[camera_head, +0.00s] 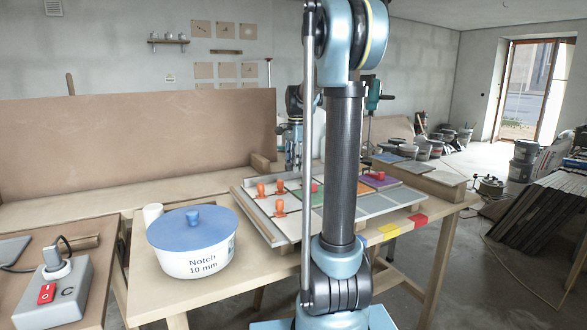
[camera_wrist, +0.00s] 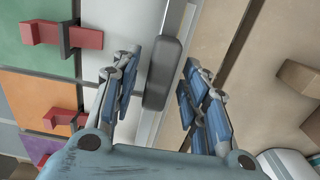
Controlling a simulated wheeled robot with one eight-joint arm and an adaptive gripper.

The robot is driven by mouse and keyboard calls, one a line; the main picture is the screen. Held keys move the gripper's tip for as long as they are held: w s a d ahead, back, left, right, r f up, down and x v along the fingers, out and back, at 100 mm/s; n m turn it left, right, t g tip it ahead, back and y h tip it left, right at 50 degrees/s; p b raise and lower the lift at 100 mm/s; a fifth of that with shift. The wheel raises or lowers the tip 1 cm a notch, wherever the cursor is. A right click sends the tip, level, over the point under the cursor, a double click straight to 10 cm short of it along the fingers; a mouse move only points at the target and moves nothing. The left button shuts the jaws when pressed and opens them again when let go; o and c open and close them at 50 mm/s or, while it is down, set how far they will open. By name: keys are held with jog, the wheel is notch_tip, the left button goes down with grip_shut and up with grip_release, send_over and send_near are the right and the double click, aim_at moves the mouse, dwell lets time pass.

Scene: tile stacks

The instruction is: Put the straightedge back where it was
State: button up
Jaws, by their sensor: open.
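The straightedge (camera_wrist: 181,22) appears in the wrist view as a long pale metal bar with a dark grey grip (camera_wrist: 165,73) on it. It lies along the edge of the tiled board, beside a white tile. My gripper (camera_wrist: 162,98) is open, with one blue-padded finger on each side of the grip and a visible gap on both sides. There the straightedge is hard to tell from the board's pale left rim.
The tiled board (camera_head: 397,200) carries coloured tiles with orange and red clips (camera_head: 279,207). A white tub with a blue lid (camera_head: 192,245) stands on the table to its left. A wooden block (camera_wrist: 301,82) lies right of the straightedge. A tall brown panel (camera_head: 130,140) stands behind.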

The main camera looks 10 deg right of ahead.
notch_tip(320, 180, up, 11)
dwell(0.4)
jog(key=shift+d+r, duration=0.1)
